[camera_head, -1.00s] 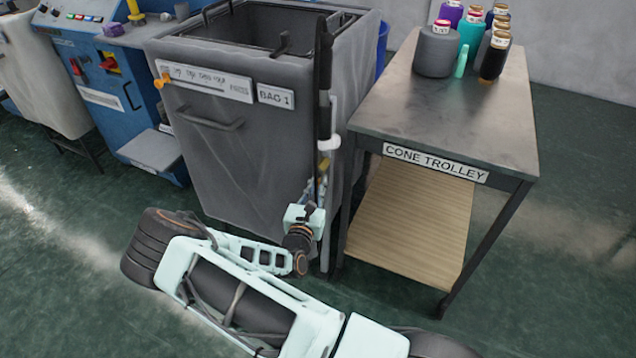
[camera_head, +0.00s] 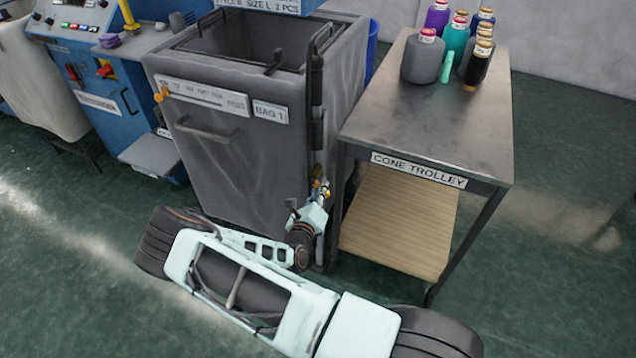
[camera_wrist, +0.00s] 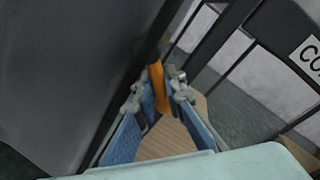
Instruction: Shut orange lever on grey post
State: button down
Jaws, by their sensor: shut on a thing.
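The orange lever (camera_wrist: 158,86) stands between my fingers in the wrist view, its upper end showing above the fingertips. My gripper (camera_wrist: 160,92), with blue-padded fingers, is shut on it. In the head view, my gripper (camera_head: 320,187) is low beside the dark grey post (camera_head: 316,85), and a small orange spot shows there. The post rises at the right front corner of the bag bin. The lever's lower part and its joint to the post are hidden by the fingers, so I cannot tell its exact angle.
The grey bag bin (camera_head: 235,165) stands close on the left. The cone trolley (camera_head: 400,125) stands close on the right, with several yarn cones (camera_head: 422,60) on top and a wooden lower shelf (camera_head: 400,220). A blue machine (camera_head: 105,85) is further left. Green floor is open at the right.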

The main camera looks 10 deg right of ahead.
jog(key=n, duration=0.1)
jog(key=r+n+p, duration=0.1)
jog(key=n, duration=0.1)
jog(key=shift+s+d+r+g+h+p, duration=0.15)
jog(key=shift+s+d+g+h+p, duration=0.1)
jog(key=shift+d+g+h+p, duration=0.1)
jog(key=shift+s+d+r+n+g+h+p, duration=0.1)
jog(key=shift+r+n+g+h+p, duration=0.25)
jog(key=shift+n, duration=0.75)
jog(key=shift+r+n+g+h+p, duration=0.15)
jog(key=shift+r+n, duration=0.3)
jog(key=shift+n, duration=0.65)
jog(key=c, duration=2.3)
grip_release()
jog(key=shift+o, duration=0.2)
jog(key=shift+s, duration=0.1)
jog(key=v, duration=1.2)
